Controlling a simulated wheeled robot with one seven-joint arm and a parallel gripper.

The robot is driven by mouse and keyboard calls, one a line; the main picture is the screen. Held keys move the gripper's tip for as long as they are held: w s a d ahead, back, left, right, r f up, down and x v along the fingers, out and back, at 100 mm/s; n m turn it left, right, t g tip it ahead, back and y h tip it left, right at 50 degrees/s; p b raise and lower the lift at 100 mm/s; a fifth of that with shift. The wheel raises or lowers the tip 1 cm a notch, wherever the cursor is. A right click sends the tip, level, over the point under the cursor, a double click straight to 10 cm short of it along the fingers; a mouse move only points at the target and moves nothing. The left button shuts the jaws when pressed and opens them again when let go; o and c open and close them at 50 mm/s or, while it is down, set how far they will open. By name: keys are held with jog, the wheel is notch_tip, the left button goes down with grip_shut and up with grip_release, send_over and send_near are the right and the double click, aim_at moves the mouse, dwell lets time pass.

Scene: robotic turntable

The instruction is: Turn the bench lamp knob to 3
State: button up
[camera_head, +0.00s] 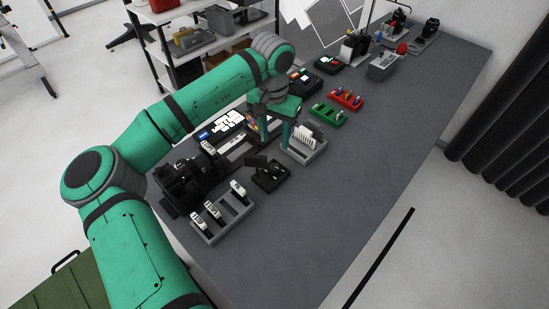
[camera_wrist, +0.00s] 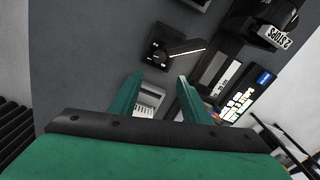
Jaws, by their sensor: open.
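A small black bench lamp (camera_head: 270,178) stands on the grey bench in the head view, just in front of my gripper. In the wrist view the lamp (camera_wrist: 160,58) lies beyond my fingertips, and its bar-shaped head carries a pale strip. A small round dark part that looks like its knob (camera_wrist: 157,45) shows on the base. Its setting is too small to read. My gripper (camera_head: 275,137) points down over the bench, open and empty, apart from the lamp. In the wrist view my gripper (camera_wrist: 160,79) has its two green fingers spread.
A grey rack with white pieces (camera_head: 305,155) stands beside my gripper. A grey tray (camera_head: 222,215) with white-labelled tools stands at the front left, next to a black machine (camera_head: 180,185). Green (camera_head: 327,114) and red (camera_head: 345,100) holders stand behind. The bench's right side is clear.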

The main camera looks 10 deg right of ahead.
aim_at(274, 166)
jog(key=f, duration=0.7)
jog(key=s+f, duration=0.1)
jog(key=f, duration=0.3)
jog(key=shift+a+f, duration=0.15)
jog(key=shift+f, duration=0.05)
jog(key=shift+w, duration=0.15)
jog(key=c, duration=1)
